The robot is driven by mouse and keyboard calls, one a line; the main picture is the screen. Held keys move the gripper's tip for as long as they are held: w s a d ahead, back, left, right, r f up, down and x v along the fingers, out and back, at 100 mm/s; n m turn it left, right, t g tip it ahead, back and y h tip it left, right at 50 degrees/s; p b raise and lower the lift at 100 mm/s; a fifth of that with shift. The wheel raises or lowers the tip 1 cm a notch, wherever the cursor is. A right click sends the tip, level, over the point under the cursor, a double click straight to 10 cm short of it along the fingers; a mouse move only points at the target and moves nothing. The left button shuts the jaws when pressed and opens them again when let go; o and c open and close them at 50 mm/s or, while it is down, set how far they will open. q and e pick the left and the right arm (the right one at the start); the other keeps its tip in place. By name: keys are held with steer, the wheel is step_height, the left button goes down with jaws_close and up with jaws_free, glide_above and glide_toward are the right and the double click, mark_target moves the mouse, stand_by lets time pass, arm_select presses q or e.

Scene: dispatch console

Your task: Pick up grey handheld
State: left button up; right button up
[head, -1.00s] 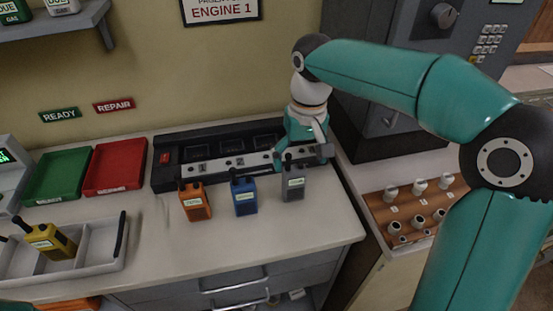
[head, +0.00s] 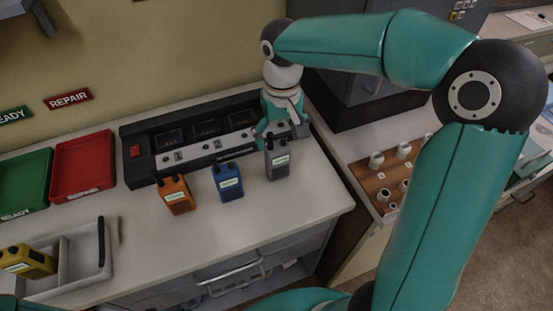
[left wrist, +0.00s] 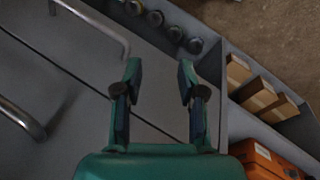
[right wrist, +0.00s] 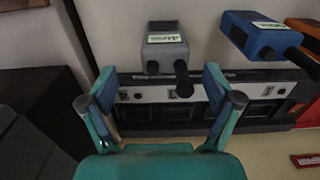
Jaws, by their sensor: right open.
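My left gripper (left wrist: 159,66) is open and empty in front of grey drawers.
A yellow handheld (head: 27,261) lies in a divided tray (head: 84,252). Red (head: 82,166) and green (head: 24,182) trays sit further left.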

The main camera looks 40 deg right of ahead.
mark_target(277, 147)
steer(key=shift+w+a+f+p, duration=0.15)
steer(key=shift+f+p, duration=0.2)
steer(key=shift+f, duration=1.1)
steer(key=shift+w+a+f+p, duration=0.15)
steer(key=shift+f+p, duration=0.15)
steer(key=shift+f, duration=1.15)
steer(key=shift+c, duration=0.2)
steer(key=c, duration=1.4)
steer(key=shift+r, duration=0.1)
steer(key=shift+c, duration=0.2)
